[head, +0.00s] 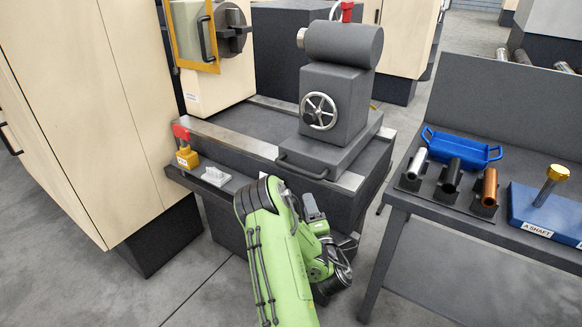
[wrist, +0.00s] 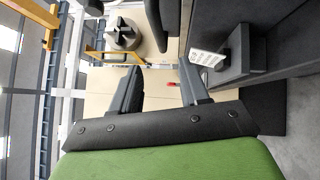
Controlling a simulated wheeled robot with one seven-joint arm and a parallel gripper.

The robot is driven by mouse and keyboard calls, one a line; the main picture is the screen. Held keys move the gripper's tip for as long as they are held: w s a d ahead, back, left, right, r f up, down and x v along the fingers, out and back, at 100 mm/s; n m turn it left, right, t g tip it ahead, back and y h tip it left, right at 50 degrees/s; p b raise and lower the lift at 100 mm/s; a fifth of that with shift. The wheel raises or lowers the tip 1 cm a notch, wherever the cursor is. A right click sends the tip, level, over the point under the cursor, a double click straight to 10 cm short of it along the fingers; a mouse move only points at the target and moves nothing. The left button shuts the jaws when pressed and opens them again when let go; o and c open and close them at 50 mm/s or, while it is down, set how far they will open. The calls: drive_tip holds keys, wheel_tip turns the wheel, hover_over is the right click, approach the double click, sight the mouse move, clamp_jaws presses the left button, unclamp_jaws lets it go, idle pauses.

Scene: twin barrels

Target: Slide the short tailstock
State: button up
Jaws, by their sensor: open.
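The tailstock (head: 328,105) is a dark grey block with a thick horizontal barrel (head: 345,44) on top. A spoked handwheel (head: 319,111) is on its front, and a bar handle (head: 302,167) sticks out from its base. It stands on the pale rails of the lathe bed (head: 232,139). I see only one tailstock, so I cannot compare lengths. In the wrist view, my gripper (wrist: 160,74) is open, with nothing between its two dark fingers. In the head view my green arm is below the handle; the fingers are not clear there.
The chuck (head: 232,31) faces the tailstock from the left and shows in the wrist view (wrist: 122,36). A red-topped yellow block (head: 185,146) and a small white piece (head: 215,176) sit on the bed's front ledge. A workbench (head: 458,214) stands at right.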

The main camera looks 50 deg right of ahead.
sight(297, 170)
drive_tip(key=p+x, duration=0.6)
drive_tip(key=x, duration=0.9)
drive_tip(key=shift+w+r, duration=0.1)
clamp_jaws()
